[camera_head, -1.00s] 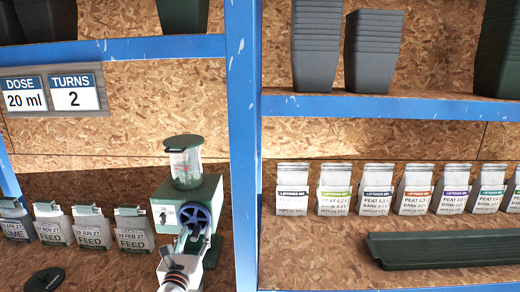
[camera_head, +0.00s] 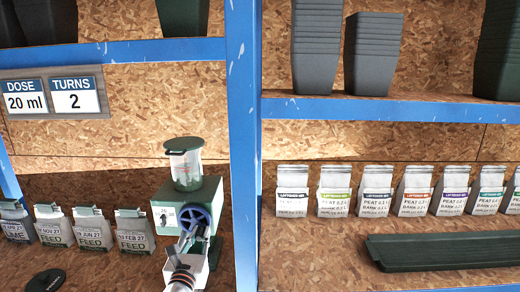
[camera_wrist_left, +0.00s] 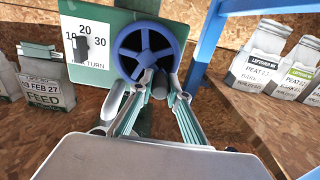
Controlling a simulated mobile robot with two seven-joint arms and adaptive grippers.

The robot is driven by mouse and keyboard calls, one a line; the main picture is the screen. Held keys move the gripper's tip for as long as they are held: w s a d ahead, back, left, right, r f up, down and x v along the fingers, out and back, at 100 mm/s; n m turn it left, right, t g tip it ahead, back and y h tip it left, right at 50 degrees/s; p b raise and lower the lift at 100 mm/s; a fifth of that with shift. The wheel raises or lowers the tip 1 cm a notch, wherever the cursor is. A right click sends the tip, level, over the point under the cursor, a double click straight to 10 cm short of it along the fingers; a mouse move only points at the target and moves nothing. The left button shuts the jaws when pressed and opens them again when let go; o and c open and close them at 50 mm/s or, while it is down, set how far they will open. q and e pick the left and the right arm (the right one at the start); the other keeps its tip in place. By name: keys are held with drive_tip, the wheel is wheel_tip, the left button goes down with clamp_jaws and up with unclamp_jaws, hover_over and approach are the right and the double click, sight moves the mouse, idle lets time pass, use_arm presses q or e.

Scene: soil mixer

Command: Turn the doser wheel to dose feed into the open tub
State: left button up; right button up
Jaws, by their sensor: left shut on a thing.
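The doser is a green box (camera_head: 173,193) on the lower shelf, with a clear, dark-lidded hopper (camera_head: 186,165) on top. Its blue spoked wheel (camera_head: 196,221) is on the front; it also shows in the left wrist view (camera_wrist_left: 146,50). My left gripper (camera_head: 195,238) is at the wheel's lower edge. In the wrist view, its fingers (camera_wrist_left: 160,82) are shut on a small grey handle at the wheel's lower rim. The dial (camera_wrist_left: 85,43) reads 10, 20, 30, with a black pointer. My right gripper is out of view.
Feed bags (camera_head: 92,230) stand left of the doser; a dark round lid (camera_head: 45,281) lies before them. A blue post (camera_head: 242,150) rises close right. The sign (camera_head: 52,93) reads DOSE 20 ml, TURNS 2. Labelled bags (camera_head: 334,192) and a green tray (camera_head: 445,250) are farther right.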

sight(204, 219)
use_arm(q)
drive_tip(key=shift+d+r+p, duration=0.3)
drive_tip(key=shift+r+p, duration=0.3)
drive_tip(key=shift+r, duration=0.05)
drive_tip(key=shift+d+r, duration=0.15)
drive_tip(key=shift+r, duration=0.1)
drive_tip(key=shift+f, duration=0.1)
wheel_tip(204, 219, up, 2)
drive_tip(key=p, duration=0.2)
drive_tip(key=shift+p, duration=0.3)
drive_tip(key=shift+f, duration=0.1)
